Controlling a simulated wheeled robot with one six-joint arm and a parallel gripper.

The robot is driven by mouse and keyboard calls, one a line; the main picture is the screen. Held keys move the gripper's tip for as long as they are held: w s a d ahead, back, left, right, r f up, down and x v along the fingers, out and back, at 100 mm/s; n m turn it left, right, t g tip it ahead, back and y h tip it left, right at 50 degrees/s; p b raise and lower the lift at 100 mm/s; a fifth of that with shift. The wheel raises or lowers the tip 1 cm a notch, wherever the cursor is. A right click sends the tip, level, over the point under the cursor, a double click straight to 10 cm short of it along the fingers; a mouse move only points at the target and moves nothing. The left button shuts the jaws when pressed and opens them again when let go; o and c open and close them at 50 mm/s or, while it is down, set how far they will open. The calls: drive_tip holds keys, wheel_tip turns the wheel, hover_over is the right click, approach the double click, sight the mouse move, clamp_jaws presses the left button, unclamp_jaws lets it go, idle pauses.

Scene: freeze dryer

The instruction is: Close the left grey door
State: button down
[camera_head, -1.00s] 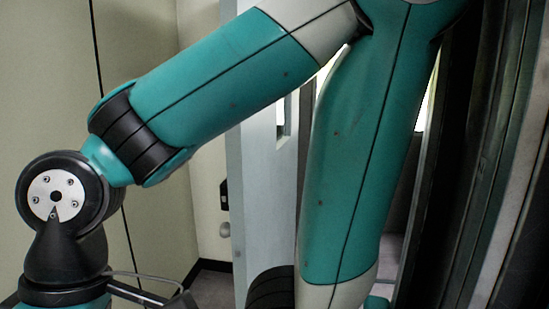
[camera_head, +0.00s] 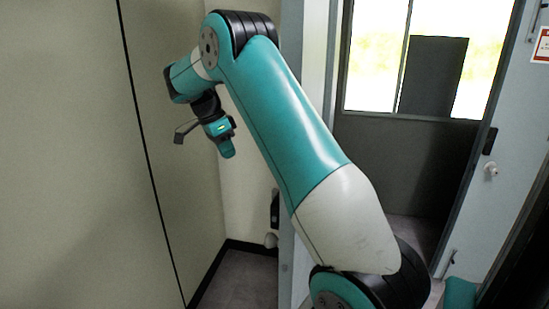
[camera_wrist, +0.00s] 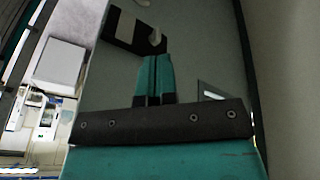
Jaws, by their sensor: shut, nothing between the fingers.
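The left grey door (camera_head: 313,60) stands open and shows nearly edge-on in the head view, partly hidden behind my arm. A pale round knob (camera_head: 271,240) and a black fitting (camera_head: 275,208) stick out on its left side. My gripper (camera_head: 226,150) is to the left of the door, higher than the knob, between the door and the cream wall. In the wrist view my gripper (camera_wrist: 153,72) has its fingers together and empty, in front of a dark grey surface. A pale handle-like piece shows just above the fingertips; I cannot tell whether they touch anything.
A cream wall (camera_head: 70,150) fills the left. A second light grey door (camera_head: 500,130) with a pale knob (camera_head: 491,169) stands open at the right. Between the doors is a doorway with a bright window (camera_head: 375,60). Some floor (camera_head: 240,285) is clear at lower left.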

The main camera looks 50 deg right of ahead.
drive_tip(key=s+d+m+g+y+p, duration=0.1)
drive_tip(key=d+m+p, duration=0.1)
drive_tip(key=d+m, duration=0.65)
drive_tip(key=shift+m, duration=0.75)
drive_tip(key=s+f+b, duration=0.2)
drive_tip(key=f+b, duration=0.1)
drive_tip(key=s+d+f+b, duration=0.1)
drive_tip(key=s+f+b, duration=0.1)
drive_tip(key=f+b, duration=0.2)
drive_tip(key=s+f+b, duration=0.3)
drive_tip(key=shift+s+d+f, duration=0.1)
drive_tip(key=shift+d+f, duration=0.05)
drive_tip(key=shift+d, duration=0.1)
drive_tip(key=shift+s+d, duration=0.15)
drive_tip(key=shift+s, duration=0.2)
drive_tip(key=shift+s+f+b, duration=0.1)
drive_tip(key=shift+s+b, duration=0.05)
drive_tip(key=shift+b, duration=0.15)
